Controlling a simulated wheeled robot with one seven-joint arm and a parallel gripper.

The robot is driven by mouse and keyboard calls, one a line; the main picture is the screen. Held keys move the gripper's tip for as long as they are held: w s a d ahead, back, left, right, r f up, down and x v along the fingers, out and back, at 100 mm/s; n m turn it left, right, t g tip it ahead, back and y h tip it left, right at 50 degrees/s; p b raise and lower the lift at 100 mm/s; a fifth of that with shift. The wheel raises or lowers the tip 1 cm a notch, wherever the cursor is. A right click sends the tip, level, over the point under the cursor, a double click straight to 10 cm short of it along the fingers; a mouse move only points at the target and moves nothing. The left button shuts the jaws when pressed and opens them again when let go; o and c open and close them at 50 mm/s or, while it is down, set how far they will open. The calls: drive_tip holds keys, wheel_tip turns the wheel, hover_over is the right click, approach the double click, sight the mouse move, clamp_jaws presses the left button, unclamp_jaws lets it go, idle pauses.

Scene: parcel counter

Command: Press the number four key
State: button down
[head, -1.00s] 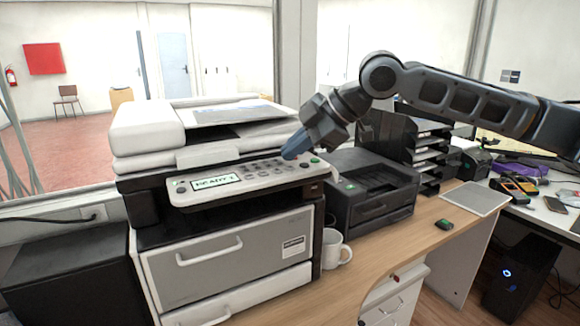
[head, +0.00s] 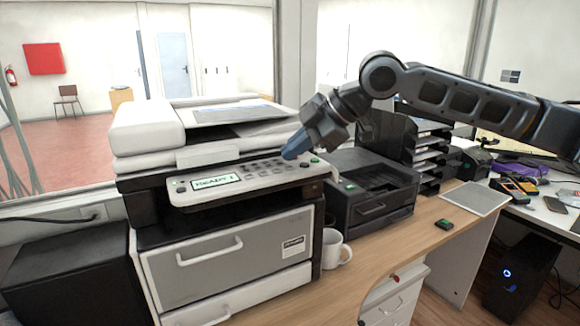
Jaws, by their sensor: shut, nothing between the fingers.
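The copier (head: 216,240) stands at the left of the counter. Its sloped control panel (head: 232,195) has a lit display (head: 216,181) that seems to read "READY 1", and a keypad (head: 264,170) of small grey keys. The digits on the keys are too small to read, so I cannot tell which one is the four. My gripper (head: 287,156) is shut and empty, its blue fingertips pointing down at the panel's right part, beside the keypad's upper right. I cannot tell whether the tips touch the panel. A green button (head: 314,160) shows just right of them.
A black printer (head: 372,190) stands right of the copier, with a black paper tray rack (head: 428,155) behind it. A white mug (head: 335,249) sits close by the copier's right side.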

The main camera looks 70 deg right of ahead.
drive_tip(key=shift+f+b, duration=0.3)
drive_tip(key=shift+f, duration=0.15)
drive_tip(key=shift+f, duration=0.15)
idle(0.4)
drive_tip(key=shift+r+p, duration=0.35)
drive_tip(key=shift+r, duration=0.3)
wheel_tip(320, 180, up, 6)
drive_tip(key=p, duration=0.4)
idle(0.3)
idle(0.8)
